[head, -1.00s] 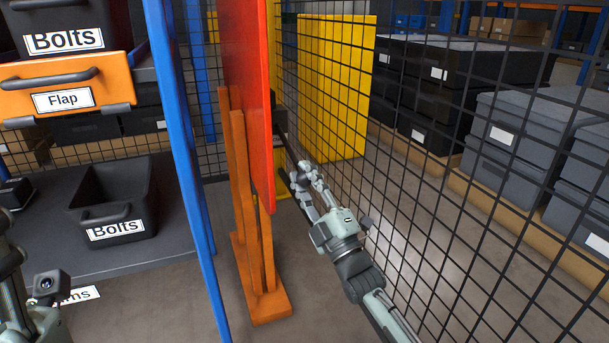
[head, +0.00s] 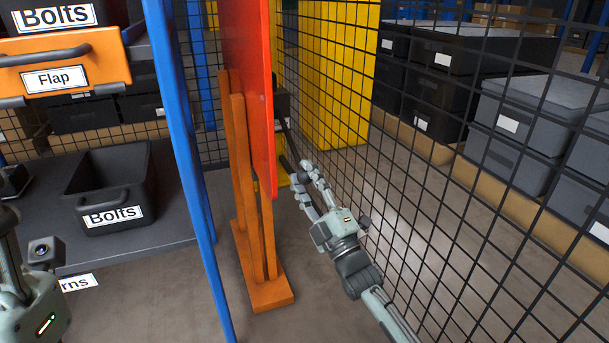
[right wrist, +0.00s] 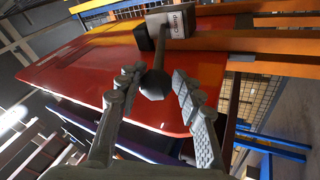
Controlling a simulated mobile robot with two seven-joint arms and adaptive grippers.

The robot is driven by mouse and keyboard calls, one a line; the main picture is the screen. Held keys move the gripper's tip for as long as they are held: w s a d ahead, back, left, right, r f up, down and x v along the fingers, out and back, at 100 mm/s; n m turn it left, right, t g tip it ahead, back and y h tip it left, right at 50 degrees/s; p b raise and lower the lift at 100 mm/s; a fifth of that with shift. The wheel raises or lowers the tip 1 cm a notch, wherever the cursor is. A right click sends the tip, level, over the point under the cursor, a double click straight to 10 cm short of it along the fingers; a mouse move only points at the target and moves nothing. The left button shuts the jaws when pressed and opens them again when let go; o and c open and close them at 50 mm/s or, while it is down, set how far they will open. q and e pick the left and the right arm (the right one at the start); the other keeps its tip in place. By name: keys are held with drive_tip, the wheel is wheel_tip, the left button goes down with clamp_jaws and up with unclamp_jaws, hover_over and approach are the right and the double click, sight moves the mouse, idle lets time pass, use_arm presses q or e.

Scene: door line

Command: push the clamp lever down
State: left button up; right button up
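The clamp shows in the right wrist view as a grey block labelled "Clamp" (right wrist: 172,26) on the red and orange panel (right wrist: 85,75). Its dark lever (right wrist: 158,55) ends in a black knob (right wrist: 153,85). My right gripper (right wrist: 155,88) is open, one finger on each side of the knob; I cannot tell whether either touches it. In the head view my right gripper (head: 308,172) is just right of the panel's edge (head: 262,100), which hides the clamp's face. Part of my left gripper (head: 35,305) shows at the lower left; its fingers are not clear.
An orange stand (head: 262,290) supports the panel. A black mesh fence (head: 430,210) runs close along the right of my right arm. A blue post (head: 185,150) stands left of the panel, beside a shelf with a black Bolts bin (head: 125,180). Some bare floor shows between stand and fence.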

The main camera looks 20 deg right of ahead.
drive_tip(key=shift+o, duration=1.2)
drive_tip(key=shift+f, duration=0.25)
drive_tip(key=shift+o, duration=0.2)
drive_tip(key=shift+r, duration=0.15)
drive_tip(key=v, duration=1.2)
drive_tip(key=shift+r, duration=0.1)
